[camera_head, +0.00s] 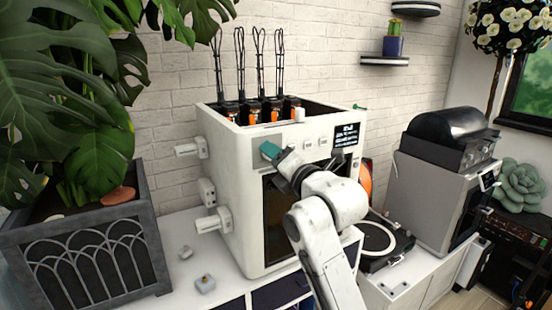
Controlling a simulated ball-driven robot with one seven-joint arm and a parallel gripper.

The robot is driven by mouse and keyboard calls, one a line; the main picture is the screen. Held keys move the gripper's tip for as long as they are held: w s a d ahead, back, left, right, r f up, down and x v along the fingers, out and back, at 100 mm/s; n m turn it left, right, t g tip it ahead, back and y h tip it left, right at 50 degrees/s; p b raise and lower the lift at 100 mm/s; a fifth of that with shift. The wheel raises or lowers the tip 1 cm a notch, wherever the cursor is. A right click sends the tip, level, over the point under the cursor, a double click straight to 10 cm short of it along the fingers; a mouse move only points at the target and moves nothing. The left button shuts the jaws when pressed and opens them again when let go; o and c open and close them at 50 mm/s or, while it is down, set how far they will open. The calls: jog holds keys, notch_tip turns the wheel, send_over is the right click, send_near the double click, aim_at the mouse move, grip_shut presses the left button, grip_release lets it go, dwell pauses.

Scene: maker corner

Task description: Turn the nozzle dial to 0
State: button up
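A white box-shaped machine (236,215) stands on the white counter in the head view. Its upper front panel carries a row of small pale dials, such as one (308,143) and another (323,141), with a dark display (347,135) at the right. The labels are too small to read, so I cannot tell which dial is the nozzle dial or where it points. My gripper (272,152) is at the left part of this panel. A teal block shows at its tip. Its fingers are not clear, and I cannot tell whether it touches a dial; my arm hides part of the front.
Several spools with dark rods (262,105) sit in the machine's open top. White fittings (213,221) stick out of its left side. A planter (85,250) stands at left, a turntable (378,240) and grey appliance (432,200) at right. Small parts (205,284) lie on the counter.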

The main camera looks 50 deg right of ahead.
jog(key=shift+o, duration=0.4)
jog(key=shift+s, duration=0.15)
jog(key=b+v, duration=0.2)
jog(key=v, duration=0.8)
jog(key=shift+s, duration=0.3)
jog(key=shift+a, duration=0.1)
